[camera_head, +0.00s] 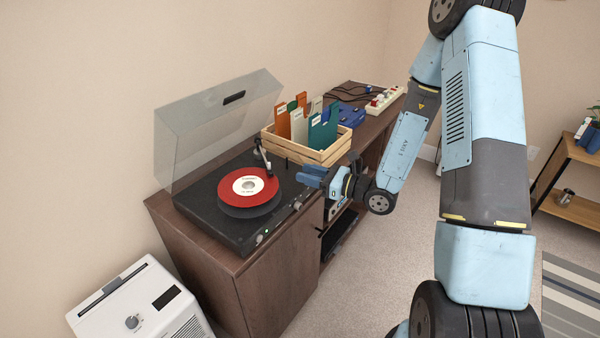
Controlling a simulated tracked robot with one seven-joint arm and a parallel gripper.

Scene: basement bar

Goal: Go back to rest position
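My arm comes down from the top right and folds back towards the cabinet. My gripper (312,177) is at its end, just right of the turntable's (222,222) right edge and in front of the wooden crate. It points left, towards the record player. Its fingers are small and seen from the side, and I cannot tell whether they are apart or closed. I see nothing clearly held.
The turntable stands on a brown wooden cabinet (275,285). Behind my gripper are a wooden crate (330,152) of coloured sleeves, a blue object (352,115) and a power strip (385,100). A white appliance (140,305) stands at lower left. A wooden shelf (575,207) is at right. Carpet beside the cabinet is clear.

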